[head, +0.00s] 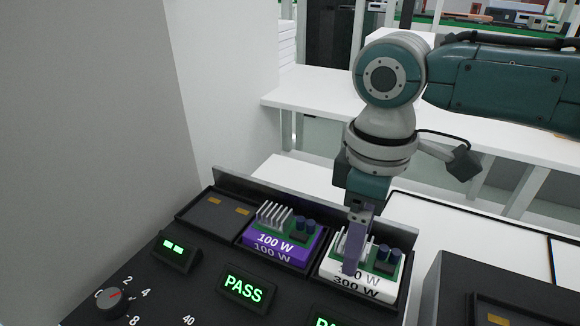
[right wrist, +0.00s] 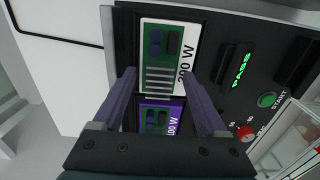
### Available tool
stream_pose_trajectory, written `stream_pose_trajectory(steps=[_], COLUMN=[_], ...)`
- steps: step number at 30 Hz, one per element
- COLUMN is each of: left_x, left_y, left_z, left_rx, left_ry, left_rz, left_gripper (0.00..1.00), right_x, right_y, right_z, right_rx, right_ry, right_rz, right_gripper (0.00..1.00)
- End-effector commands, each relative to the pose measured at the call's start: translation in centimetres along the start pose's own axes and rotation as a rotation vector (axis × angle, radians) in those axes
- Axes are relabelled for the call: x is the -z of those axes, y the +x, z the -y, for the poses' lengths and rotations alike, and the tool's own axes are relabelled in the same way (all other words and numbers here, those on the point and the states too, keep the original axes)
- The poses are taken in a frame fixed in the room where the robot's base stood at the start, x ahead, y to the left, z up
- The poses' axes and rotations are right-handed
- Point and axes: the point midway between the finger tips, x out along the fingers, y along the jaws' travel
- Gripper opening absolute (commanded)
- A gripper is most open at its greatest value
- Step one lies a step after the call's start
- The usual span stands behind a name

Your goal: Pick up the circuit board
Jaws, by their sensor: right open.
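Contact cannot be told. My left gripper is out of view.
An empty bay (head: 210,216) lies left of the purple-based board. A PASS display (head: 243,289) and a knob (head: 113,300) are on the panel front. A dark box (head: 490,285) stands at right. A low ledge (head: 294,178) runs behind the bays; white tables stand beyond.

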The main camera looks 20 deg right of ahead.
Motion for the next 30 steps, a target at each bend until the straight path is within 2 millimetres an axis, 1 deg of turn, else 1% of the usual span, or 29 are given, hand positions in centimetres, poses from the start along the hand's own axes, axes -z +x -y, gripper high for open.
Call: stream_pose_trajectory(steps=[2, 7, 27, 30], left_x=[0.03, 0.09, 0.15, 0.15], left_y=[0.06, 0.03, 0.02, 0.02], left_z=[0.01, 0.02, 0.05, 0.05], left_rx=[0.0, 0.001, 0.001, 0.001], left_ry=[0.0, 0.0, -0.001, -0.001], left_rz=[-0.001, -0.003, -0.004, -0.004], left_gripper=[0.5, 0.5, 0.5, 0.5], right_x=[0.02, 0.03, 0.03, 0.03], right_y=[0.29, 0.24, 0.19, 0.19], right_z=[-0.01, -0.01, -0.02, -0.02], right_rx=[-0.001, -0.001, -0.001, -0.001], right_ry=[0.0, 0.0, 0.0, 0.0], right_rz=[-0.001, -0.001, -0.001, -0.001], right_gripper=[0.75, 0.75, 0.0, 0.0])
